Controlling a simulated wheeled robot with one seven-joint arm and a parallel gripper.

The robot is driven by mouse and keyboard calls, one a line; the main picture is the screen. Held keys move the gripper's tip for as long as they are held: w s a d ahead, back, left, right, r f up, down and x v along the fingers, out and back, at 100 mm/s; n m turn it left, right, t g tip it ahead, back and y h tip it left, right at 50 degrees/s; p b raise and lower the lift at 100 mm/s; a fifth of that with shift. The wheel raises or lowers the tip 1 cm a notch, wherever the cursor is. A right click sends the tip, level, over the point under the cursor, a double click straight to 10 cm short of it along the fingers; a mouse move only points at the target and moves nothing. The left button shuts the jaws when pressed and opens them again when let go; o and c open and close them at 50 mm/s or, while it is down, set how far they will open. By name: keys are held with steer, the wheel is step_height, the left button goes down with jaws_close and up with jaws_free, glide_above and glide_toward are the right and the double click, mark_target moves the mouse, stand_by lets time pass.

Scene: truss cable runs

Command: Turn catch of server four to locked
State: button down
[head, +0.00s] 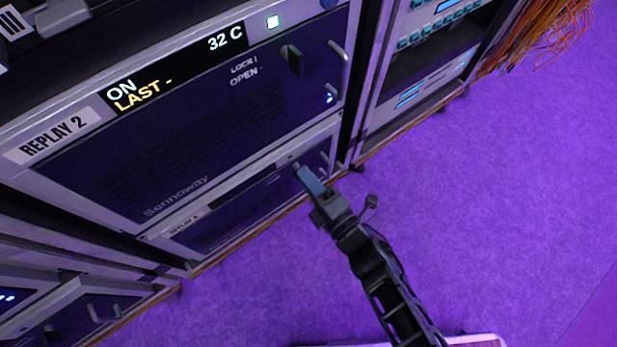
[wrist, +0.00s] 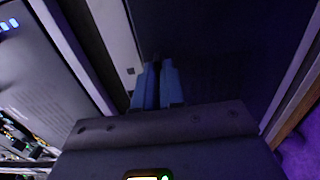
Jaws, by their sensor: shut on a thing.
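The lower unit (head: 235,205), with a small label that seems to read Replay 4, sits under the larger Replay 2 server. My gripper (head: 299,169) has its blue fingertips at the upper right of this lower unit's front. The fingers hide the catch there, so I cannot read its angle or its lock and open marks. In the wrist view the blue fingertips (wrist: 157,83) are close together with a thin dark gap, against the dark front (wrist: 225,45). They appear shut on the catch.
The Replay 2 server (head: 190,125) above has its own dark catch (head: 292,60) beside lock and open marks, and a handle. Another rack (head: 420,60) stands to the right, with orange cables (head: 545,35) beyond. The purple floor (head: 480,200) is open.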

steer(key=shift+m, duration=0.3)
steer(key=shift+m+p, duration=2.85)
steer(key=shift+m, duration=5.75)
steer(key=shift+f, duration=0.1)
steer(key=c, duration=1.2)
jaws_free()
steer(key=shift+c, duration=0.2)
steer(key=p+v, duration=0.1)
steer(key=v, duration=0.7)
steer(key=shift+p, duration=0.35)
